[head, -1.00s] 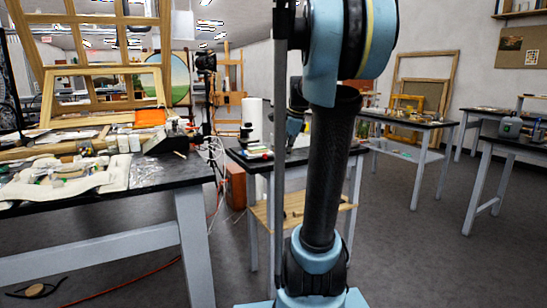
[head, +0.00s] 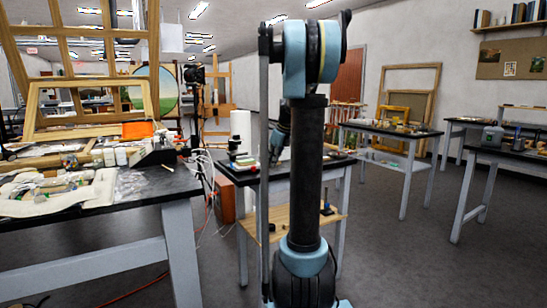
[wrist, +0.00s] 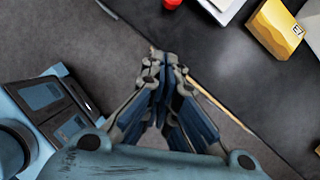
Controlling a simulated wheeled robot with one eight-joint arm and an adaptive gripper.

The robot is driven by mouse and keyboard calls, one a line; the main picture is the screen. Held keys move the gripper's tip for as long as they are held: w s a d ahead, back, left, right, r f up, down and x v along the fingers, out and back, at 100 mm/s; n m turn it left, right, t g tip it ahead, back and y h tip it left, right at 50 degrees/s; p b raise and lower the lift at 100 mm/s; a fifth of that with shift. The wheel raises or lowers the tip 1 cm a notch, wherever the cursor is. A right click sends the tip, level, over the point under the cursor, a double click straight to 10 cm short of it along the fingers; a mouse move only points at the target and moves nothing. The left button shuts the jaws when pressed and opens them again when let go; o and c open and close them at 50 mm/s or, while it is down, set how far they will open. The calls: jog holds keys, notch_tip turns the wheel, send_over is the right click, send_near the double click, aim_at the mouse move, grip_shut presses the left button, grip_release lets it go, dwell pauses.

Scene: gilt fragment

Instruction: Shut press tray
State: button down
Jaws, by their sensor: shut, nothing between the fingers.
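I cannot pick out the press tray for certain in either view. A small dark-topped table (head: 240,176) stands behind my arm in the head view, with a small black upright device (head: 234,148) at its left end; I cannot tell whether this is the press. In the wrist view my gripper (wrist: 158,62) is shut and empty, pointing down beside the edge of a dark tabletop (wrist: 235,70). The gripper's fingers are not clear in the head view, where my arm covers part of the small table.
A red object (wrist: 172,3) and a yellow box (wrist: 275,28) lie on the tabletop. A cluttered workbench (head: 130,215) with wooden frames stands at left. More tables (head: 390,130) stand at right. The grey floor (head: 400,260) between is open.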

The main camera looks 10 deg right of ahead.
aim_at(251, 161)
jog(key=w+a+f, duration=0.3)
jog(key=shift+f, duration=0.3)
jog(key=shift+w+a, duration=0.35)
jog(key=shift+a, duration=0.05)
jog(key=shift+w, duration=0.1)
jog(key=w+a, duration=0.1)
jog(key=w, duration=0.2)
jog(key=w+a, duration=0.1)
jog(key=w, duration=0.3)
jog(key=w+a, duration=0.1)
jog(key=w, duration=0.2)
jog(key=shift+w+a, duration=0.3)
jog(key=shift+w, duration=0.1)
